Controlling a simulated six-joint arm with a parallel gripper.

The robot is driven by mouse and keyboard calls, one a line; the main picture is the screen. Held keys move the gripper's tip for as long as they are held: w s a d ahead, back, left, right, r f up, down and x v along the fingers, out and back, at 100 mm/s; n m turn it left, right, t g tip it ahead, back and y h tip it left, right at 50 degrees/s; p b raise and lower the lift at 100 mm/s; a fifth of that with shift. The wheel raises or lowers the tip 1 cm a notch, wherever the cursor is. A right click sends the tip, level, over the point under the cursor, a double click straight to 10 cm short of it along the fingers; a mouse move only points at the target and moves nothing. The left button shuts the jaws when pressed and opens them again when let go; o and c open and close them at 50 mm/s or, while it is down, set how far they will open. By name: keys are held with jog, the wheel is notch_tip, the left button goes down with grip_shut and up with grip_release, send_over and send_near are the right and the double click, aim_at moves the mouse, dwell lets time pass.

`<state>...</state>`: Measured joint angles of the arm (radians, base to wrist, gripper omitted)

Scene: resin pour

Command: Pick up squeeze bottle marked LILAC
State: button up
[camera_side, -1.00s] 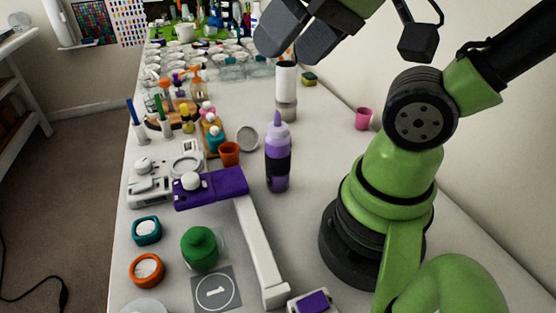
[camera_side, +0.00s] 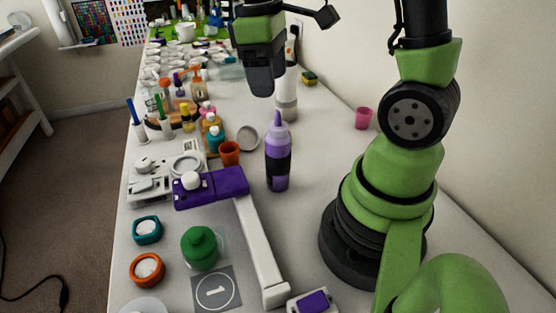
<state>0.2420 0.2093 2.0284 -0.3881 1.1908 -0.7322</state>
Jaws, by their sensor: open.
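An orange cup (camera_side: 229,153) and a round grey dish (camera_side: 248,138) are left of the bottle. A purple-topped stand (camera_side: 211,188) with a white arm lies in front. A white cylinder (camera_side: 287,90) stands behind. A pink cup (camera_side: 362,118) is at the right, with bare table between.

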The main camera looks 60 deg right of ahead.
aim_at(279, 125)
jog(key=f, duration=0.3)
jog(key=s+f, duration=0.1)
jog(key=f, duration=0.5)
jog(key=shift+s+d+f, duration=0.15)
jog(key=shift+s+d, duration=0.05)
jog(key=shift+s, duration=0.2)
grip_shut()
